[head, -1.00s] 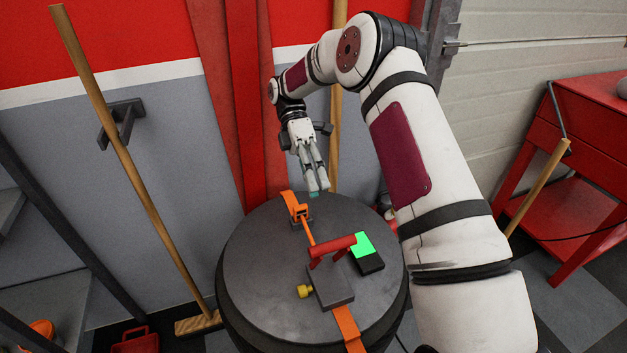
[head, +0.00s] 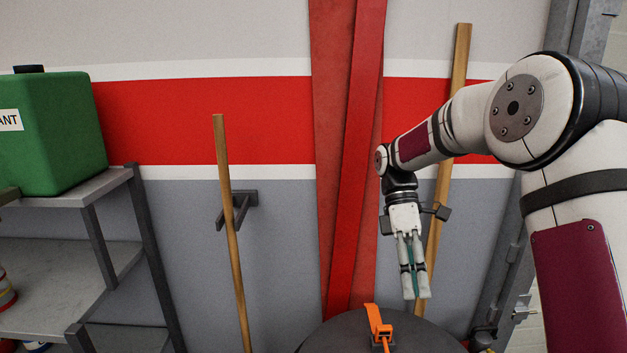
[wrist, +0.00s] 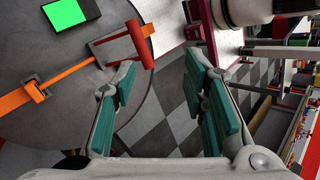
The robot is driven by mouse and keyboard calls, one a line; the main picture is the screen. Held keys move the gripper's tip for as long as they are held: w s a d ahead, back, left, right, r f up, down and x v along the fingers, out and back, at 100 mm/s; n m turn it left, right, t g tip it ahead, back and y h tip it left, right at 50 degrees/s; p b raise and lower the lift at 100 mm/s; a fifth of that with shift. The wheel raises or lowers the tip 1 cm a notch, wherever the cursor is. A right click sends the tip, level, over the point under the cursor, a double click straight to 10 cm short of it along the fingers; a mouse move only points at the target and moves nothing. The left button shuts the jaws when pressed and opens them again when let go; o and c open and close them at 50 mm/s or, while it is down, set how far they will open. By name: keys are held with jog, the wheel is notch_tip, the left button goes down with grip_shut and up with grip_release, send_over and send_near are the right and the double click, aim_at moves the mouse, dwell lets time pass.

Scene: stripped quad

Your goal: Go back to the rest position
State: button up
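My gripper (head: 416,296) hangs with its fingers pointing down, above the rim of the dark round drum top (head: 330,340) in the head view. The wrist view shows its two teal-padded fingers (wrist: 163,85) spread apart with nothing between them, so it is open and empty. The block and device are out of the head view.
A wooden pole (head: 232,230) leans by the wall bracket, and another pole (head: 452,120) stands behind my gripper. A grey shelf (head: 70,265) with a green canister (head: 60,135) is at left. Checkered floor (wrist: 180,110) shows between the fingers in the wrist view.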

jog(key=s+r+m+t+p, duration=0.3)
jog(key=s+r+m+t, duration=0.35)
jog(key=s+r, duration=0.6)
jog(key=s+m+t+p, duration=0.1)
jog(key=s+m+t, duration=0.5)
jog(key=s, duration=0.7)
jog(key=shift+s+d+m+y+p, duration=0.15)
jog(key=shift+d+m+y+p, duration=0.2)
jog(key=shift+m, duration=0.6)
jog(key=shift+r, duration=0.15)
jog(key=shift+c, duration=0.8)
